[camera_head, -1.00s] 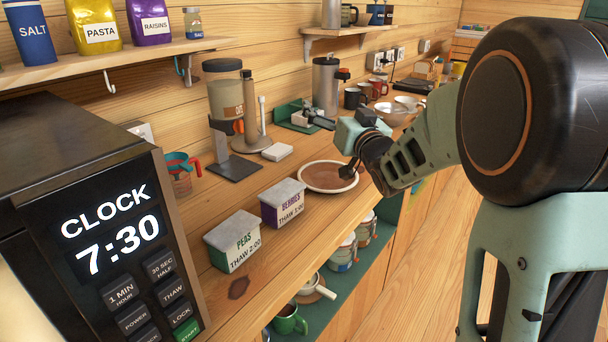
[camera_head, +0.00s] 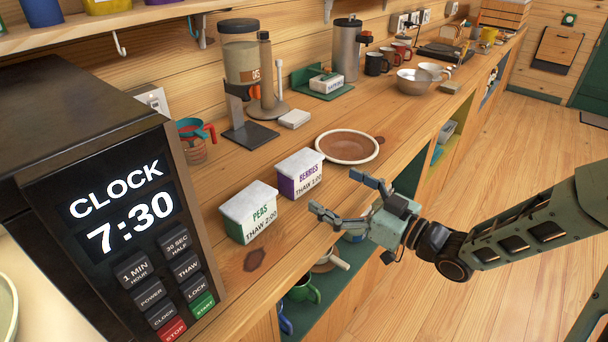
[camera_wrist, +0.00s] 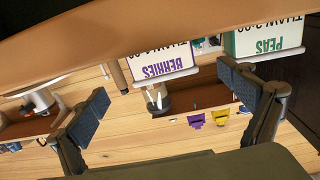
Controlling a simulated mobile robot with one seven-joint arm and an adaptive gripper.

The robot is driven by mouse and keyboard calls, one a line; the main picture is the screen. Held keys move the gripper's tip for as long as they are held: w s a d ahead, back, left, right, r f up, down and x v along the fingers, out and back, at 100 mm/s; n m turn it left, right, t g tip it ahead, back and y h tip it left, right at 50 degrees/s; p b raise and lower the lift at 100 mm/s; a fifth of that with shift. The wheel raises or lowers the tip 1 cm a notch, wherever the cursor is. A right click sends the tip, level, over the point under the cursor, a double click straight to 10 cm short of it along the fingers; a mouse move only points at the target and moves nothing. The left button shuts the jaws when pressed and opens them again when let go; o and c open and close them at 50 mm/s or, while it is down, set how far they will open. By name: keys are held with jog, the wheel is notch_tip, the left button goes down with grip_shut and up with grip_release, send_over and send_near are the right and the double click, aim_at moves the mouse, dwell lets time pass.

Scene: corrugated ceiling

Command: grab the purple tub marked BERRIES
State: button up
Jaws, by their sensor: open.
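The purple tub marked BERRIES (camera_head: 299,177) stands upright on the wooden counter, with a frosty pale lid and a white label reading THAW 1:00. In the wrist view, where things appear upside down, its labelled front (camera_wrist: 160,62) shows between my fingers. My gripper (camera_head: 343,195) is open and empty at the counter's front edge, to the right of the tub and apart from it. Its fingers point left towards the tubs. In the wrist view my gripper (camera_wrist: 165,101) has its two dark-padded fingers spread wide.
A green PEAS tub (camera_head: 249,212) stands just left of the berries tub. A brown plate with a pale rim (camera_head: 347,159) lies behind and right. A microwave (camera_head: 118,215) fills the left.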

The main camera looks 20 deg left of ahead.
aim_at(309, 177)
jog(key=x, duration=0.7)
jog(key=shift+w+a+f+b, duration=0.1)
jog(key=shift+a+f+b, duration=0.2)
jog(key=shift+a+b, duration=0.1)
jog(key=c, duration=1.4)
